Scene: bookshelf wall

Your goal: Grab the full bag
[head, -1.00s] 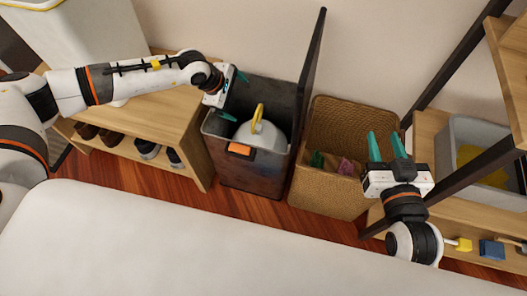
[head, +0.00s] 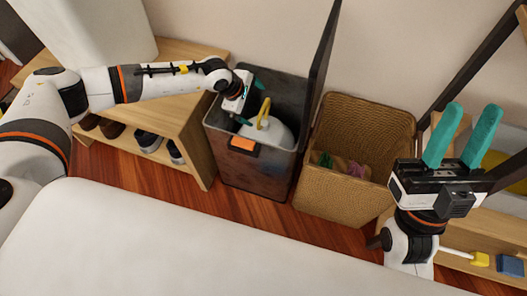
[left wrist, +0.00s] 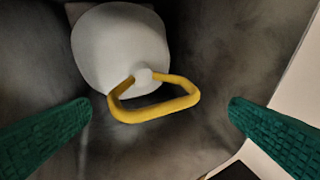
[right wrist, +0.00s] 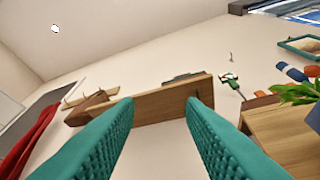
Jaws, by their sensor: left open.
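The full bag (head: 277,133) is a rounded white bag with a yellow loop handle (head: 264,113). It sits inside the dark grey open-lidded bin (head: 250,172). In the left wrist view the white bag (left wrist: 120,45) lies at the top, and its yellow handle (left wrist: 155,108) stands out between my fingers without touching them. My left gripper (head: 252,103) is open over the bin's mouth, just left of the handle. My right gripper (head: 460,136) is open and empty, raised at the right with its fingers pointing up, away from the bag.
A woven basket (head: 345,190) with small green and pink items stands right of the bin. The bin's raised lid (head: 320,70) stands between them. A wooden shoe shelf (head: 190,125) is on the left. A white surface (head: 200,245) fills the foreground. A wooden shelf is at right.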

